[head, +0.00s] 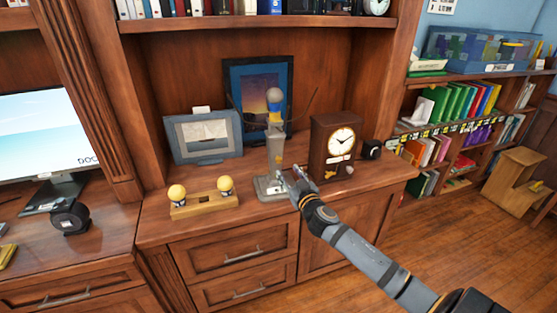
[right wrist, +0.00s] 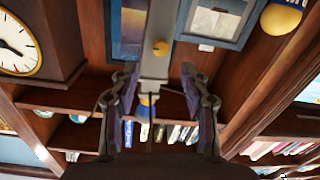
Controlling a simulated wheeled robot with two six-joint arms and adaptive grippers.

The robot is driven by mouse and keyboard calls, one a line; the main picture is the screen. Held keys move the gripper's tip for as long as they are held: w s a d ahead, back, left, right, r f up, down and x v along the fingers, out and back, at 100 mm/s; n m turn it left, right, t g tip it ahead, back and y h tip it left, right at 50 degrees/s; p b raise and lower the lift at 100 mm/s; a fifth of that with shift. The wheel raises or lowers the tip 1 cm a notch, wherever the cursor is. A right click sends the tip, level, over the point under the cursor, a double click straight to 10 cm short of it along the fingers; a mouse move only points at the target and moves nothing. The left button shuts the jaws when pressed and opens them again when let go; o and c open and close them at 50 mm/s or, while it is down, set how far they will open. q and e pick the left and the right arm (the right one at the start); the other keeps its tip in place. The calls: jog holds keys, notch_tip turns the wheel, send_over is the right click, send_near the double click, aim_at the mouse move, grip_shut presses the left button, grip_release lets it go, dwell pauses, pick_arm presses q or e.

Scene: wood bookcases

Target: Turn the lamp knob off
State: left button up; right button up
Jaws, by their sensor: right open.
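The lamp (head: 275,150) stands upright on the bookcase's wooden counter, with a grey post, a square base and a pale bulb (head: 273,96) on a blue and yellow socket. My right gripper (head: 296,176) is just in front of and to the right of the lamp's base. In the right wrist view, its open fingers (right wrist: 159,82) are on either side of the post, and the knob is beyond the tips. I see no contact. My left gripper is out of view.
A brown clock (head: 336,146) stands close to the right of the lamp. A wooden block with two yellow bulbs (head: 206,204) sits to its left. A blue picture frame (head: 258,80) and a grey one (head: 203,137) stand behind. The counter's front edge lies below my right arm.

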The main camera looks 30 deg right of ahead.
aim_at(280, 161)
jog(key=p+x, duration=0.2)
jog(key=x, duration=0.4)
jog(key=shift+w+r, duration=0.1)
jog(key=shift+w, duration=0.25)
jog(key=shift+w+d, duration=0.15)
jog(key=shift+w, duration=0.45)
grip_shut()
